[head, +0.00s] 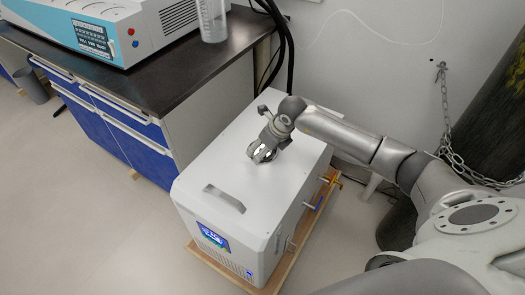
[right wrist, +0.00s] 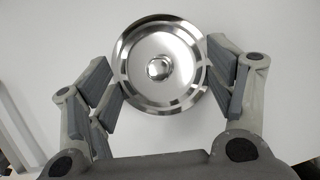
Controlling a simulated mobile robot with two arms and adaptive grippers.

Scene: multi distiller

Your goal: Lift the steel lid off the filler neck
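The steel lid (right wrist: 159,66) is a shiny round disc with a small round knob (right wrist: 159,68) at its centre, seen from above in the right wrist view. In the head view a bit of the lid (head: 262,154) shows under my right gripper, on the top of the white chiller box (head: 236,168). My right gripper (right wrist: 160,85) is open, its fingers on the left and right sides of the lid. I cannot tell whether the fingers touch the rim. The filler neck is hidden under the lid. My left gripper is not in view.
The box stands on a wooden base (head: 305,225) and has a recessed handle (head: 224,198) in its top. A dark bench (head: 165,75) with a white instrument (head: 120,28) and a clear beaker (head: 212,20) is at left. A chain (head: 447,120) hangs by a dark cylinder at right.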

